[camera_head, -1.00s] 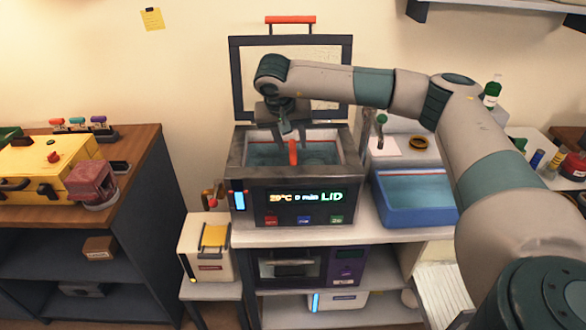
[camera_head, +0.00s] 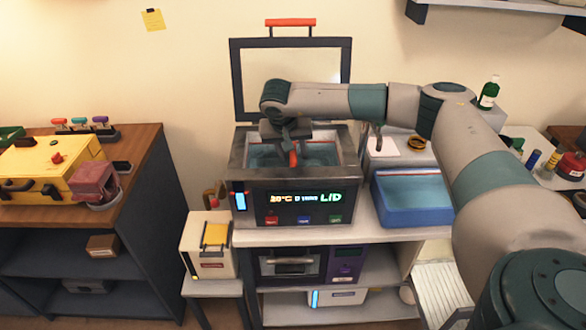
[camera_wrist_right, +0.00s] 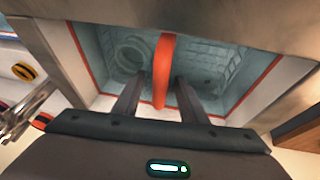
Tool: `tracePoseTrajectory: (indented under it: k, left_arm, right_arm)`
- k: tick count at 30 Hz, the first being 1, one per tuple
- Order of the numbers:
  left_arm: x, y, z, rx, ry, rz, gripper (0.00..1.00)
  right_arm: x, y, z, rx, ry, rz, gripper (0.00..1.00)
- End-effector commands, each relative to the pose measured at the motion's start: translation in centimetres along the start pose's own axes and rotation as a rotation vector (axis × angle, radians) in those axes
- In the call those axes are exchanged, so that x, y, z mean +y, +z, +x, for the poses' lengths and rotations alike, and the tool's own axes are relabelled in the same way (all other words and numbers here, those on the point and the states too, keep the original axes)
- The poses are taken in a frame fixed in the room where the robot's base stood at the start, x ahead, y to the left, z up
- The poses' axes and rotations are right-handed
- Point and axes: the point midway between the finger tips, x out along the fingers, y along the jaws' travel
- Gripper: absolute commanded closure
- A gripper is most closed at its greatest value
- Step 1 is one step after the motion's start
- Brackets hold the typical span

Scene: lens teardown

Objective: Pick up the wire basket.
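The wire basket (camera_wrist_right: 212,66) sits inside the open tank of the cleaner (camera_head: 300,188). Its upright orange handle (camera_wrist_right: 165,60) shows in the wrist view, and a bit of the handle (camera_head: 293,159) shows in the head view. A round ring shape is faintly visible in the basket. My right gripper (camera_wrist_right: 160,92) is over the tank, pointing down. Its two dark fingers are apart, with the handle showing between them and a gap on each side. Most of the basket is hidden by the tank walls and my gripper in the head view. My left gripper is not in view.
The cleaner's raised lid (camera_head: 238,80) stands behind the tank. A blue tray (camera_head: 415,216) is on the bench to the right. A white box with a yellow part (camera_head: 208,262) stands lower left. A wooden-topped cabinet (camera_head: 140,150) carries a yellow case (camera_head: 40,165).

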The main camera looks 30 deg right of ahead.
Motion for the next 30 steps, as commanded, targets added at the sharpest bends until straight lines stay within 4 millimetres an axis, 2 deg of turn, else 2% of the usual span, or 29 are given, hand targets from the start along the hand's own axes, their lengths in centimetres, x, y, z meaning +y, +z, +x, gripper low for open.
tracePoseTrajectory:
  k: [8,9,12,14,30]
  left_arm:
    - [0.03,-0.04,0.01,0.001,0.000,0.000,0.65]
    - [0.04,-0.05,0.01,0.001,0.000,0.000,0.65]
    - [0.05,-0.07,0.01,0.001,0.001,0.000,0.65]
    - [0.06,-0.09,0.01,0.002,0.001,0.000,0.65]
    - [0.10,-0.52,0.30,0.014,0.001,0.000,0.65]
  right_arm:
    - [-0.01,0.01,-0.02,0.000,0.000,0.000,0.62]
    - [-0.01,0.00,-0.03,0.000,0.000,0.000,0.64]
    - [-0.01,0.00,-0.03,0.000,0.000,0.000,0.88]
    - [-0.01,0.00,-0.03,0.000,0.000,0.000,1.00]
    - [0.06,-0.33,-0.65,0.001,-0.001,0.001,1.00]
